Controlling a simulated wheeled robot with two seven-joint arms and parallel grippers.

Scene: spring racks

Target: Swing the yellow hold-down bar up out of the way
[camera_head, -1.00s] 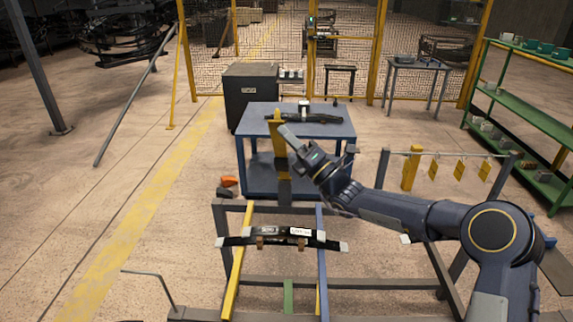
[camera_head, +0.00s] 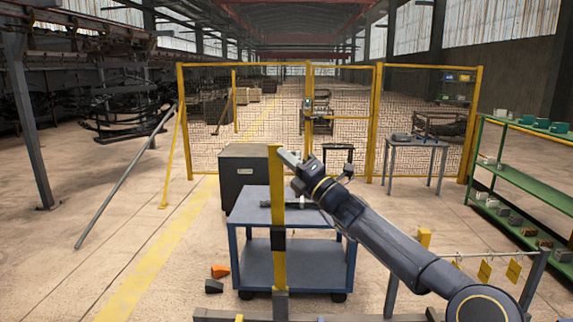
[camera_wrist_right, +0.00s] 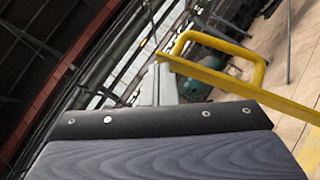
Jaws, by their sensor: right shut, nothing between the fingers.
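The yellow hold-down bar (camera_head: 278,190) stands about upright in the head view, with a black band partway down and its foot at the rack's grey frame (camera_head: 255,317). In the right wrist view the bar (camera_wrist_right: 240,87) runs across the right side and carries a yellow loop handle (camera_wrist_right: 225,44). My right gripper (camera_head: 288,158) is shut and empty beside the bar's upper end. Its grey fingers (camera_wrist_right: 158,85) also show in the wrist view, close to the bar's end; I cannot tell whether they touch it. My left gripper is not in view.
A blue cart (camera_head: 250,250) stands behind the bar, with a dark cabinet (camera_head: 247,175) behind it. Orange and dark blocks (camera_head: 220,271) lie on the floor at left. A rail with yellow tags (camera_head: 485,268) and a green shelf (camera_head: 525,190) stand at right.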

